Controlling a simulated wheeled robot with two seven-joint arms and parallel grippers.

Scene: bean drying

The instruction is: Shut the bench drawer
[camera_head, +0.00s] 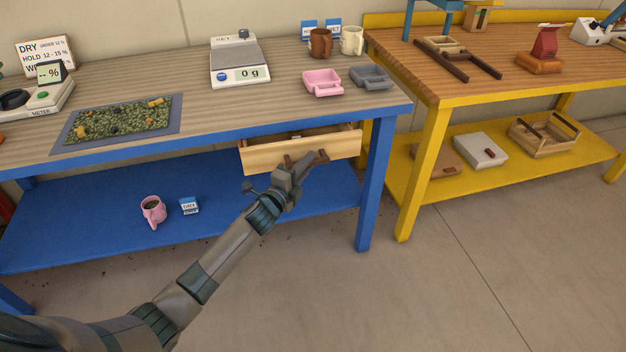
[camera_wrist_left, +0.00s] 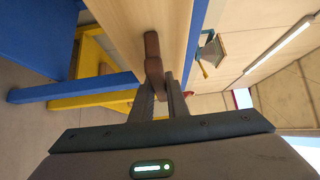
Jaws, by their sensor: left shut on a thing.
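The bench drawer (camera_head: 268,158) is a pale wooden drawer under the right part of the blue bench's top, and it stands pulled out. A brown handle (camera_head: 322,156) is on its front. My left gripper (camera_head: 298,166) is at the drawer front, shut on the handle. In the left wrist view the two fingers (camera_wrist_left: 160,98) close around the brown handle (camera_wrist_left: 153,60), with the drawer front (camera_wrist_left: 172,30) right behind it. Part of the handle is hidden by the fingers. My right gripper is in neither view.
On the bench top (camera_head: 190,80) are a scale (camera_head: 238,62), a tray of beans (camera_head: 68,139), a pink dish (camera_head: 322,83), a grey dish (camera_head: 371,78) and mugs. A pink cup (camera_head: 153,210) is on the lower shelf (camera_head: 90,225). A yellow bench (camera_head: 432,165) stands right.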

